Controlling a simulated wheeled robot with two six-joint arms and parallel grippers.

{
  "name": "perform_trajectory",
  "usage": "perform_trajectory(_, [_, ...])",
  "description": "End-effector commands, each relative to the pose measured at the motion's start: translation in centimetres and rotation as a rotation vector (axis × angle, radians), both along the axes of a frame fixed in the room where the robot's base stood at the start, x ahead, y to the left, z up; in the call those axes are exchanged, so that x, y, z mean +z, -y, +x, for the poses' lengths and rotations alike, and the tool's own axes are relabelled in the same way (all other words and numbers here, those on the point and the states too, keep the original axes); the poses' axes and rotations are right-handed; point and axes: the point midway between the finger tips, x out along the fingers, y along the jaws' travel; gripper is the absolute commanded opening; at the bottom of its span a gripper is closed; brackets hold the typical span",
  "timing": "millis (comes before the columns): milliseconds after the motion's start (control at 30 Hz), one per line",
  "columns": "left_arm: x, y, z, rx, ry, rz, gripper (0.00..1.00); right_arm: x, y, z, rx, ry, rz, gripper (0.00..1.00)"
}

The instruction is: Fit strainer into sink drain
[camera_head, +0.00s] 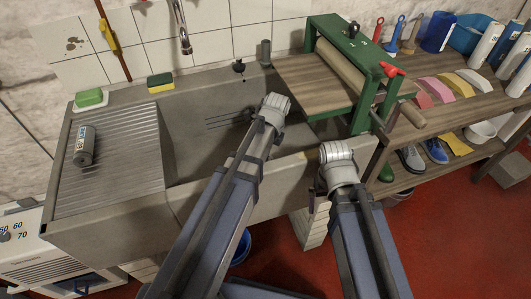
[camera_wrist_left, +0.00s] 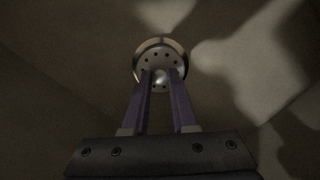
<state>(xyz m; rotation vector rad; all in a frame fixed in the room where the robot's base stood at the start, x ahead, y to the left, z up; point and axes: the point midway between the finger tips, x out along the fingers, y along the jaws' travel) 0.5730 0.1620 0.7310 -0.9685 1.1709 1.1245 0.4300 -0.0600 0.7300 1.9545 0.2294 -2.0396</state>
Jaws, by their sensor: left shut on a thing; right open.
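The strainer (camera_wrist_left: 160,57) is a round metal disc with small holes and a central knob, at the top middle of the left wrist view. My left gripper (camera_wrist_left: 162,80) is shut on its knob, with a finger on each side. In the head view my left arm reaches over the basin of the grey stone sink (camera_head: 120,235); its fingers and the strainer are hidden there. The drain cannot be made out, so I cannot tell whether the strainer touches it. My right gripper (camera_head: 314,198) is open, pointing down in front of the sink, partly hidden by its wrist.
A grey can (camera_head: 84,146) lies on the ribbed drainboard (camera_head: 130,150). A green soap (camera_head: 89,98) and a yellow sponge (camera_head: 160,82) sit on the back ledge. A green press (camera_head: 368,100) stands right of the basin, beside a wooden shelf (camera_head: 440,117).

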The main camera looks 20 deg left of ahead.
Motion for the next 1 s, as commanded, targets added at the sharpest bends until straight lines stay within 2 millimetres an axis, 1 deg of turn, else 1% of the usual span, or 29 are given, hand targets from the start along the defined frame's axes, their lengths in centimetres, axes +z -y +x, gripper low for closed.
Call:
perform_trajectory(167, [-0.1,0.0,0.0,0.000,0.000,0.000,0.00,-0.1,0.0,0.0,0.000,0.000,0.000,1.00])
perform_trajectory(567, [-1.2,0.0,0.0,0.000,0.000,0.000,0.00,-1.2,0.0,0.0,0.000,0.000,0.000,1.00])
perform_trajectory(1000, [-1.2,0.0,0.0,0.000,0.000,0.000,0.00,-1.2,0.0,0.0,0.000,0.000,0.000,1.00])
